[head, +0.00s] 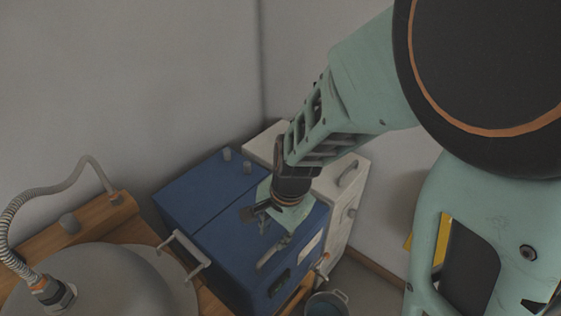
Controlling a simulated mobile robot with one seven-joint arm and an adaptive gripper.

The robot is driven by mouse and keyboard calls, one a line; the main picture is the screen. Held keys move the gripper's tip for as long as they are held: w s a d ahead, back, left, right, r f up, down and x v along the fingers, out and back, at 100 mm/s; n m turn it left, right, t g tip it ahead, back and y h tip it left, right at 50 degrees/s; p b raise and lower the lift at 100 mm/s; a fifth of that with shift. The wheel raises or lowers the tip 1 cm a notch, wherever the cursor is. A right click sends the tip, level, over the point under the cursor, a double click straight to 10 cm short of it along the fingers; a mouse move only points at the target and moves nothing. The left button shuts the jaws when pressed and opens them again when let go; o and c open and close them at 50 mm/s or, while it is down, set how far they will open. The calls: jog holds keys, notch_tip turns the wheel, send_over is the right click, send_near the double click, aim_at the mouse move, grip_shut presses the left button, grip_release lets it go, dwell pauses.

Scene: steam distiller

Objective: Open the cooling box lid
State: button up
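The cooling box appears to be the blue box (197,197) in the corner, with a seam across its flat top. Its lid looks shut. A light grey bar handle (272,254) lies on the front part of the top. My gripper (258,217) is over the front part of the top, behind the handle in the picture. Its wrist and mint-coloured body hide part of the lid. The fingers are small and dark, and I cannot tell how far apart they are or whether they touch the box.
A round grey metal vessel (115,285) with a handle (185,249) and a corrugated hose (22,215) stands at left on a wooden surface (115,224). A white drawer cabinet (347,205) is right of the box. A bucket (326,304) stands at the bottom. Walls close the back.

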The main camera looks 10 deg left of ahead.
aim_at(269, 253)
jog(key=f+b, duration=0.1)
jog(key=f, duration=0.2)
jog(key=a+f+b, duration=0.1)
jog(key=f, duration=0.2)
jog(key=w+f+b, duration=0.1)
jog(key=f, duration=0.3)
jog(key=shift+a, duration=0.25)
jog(key=shift+c, duration=0.3)
grip_shut()
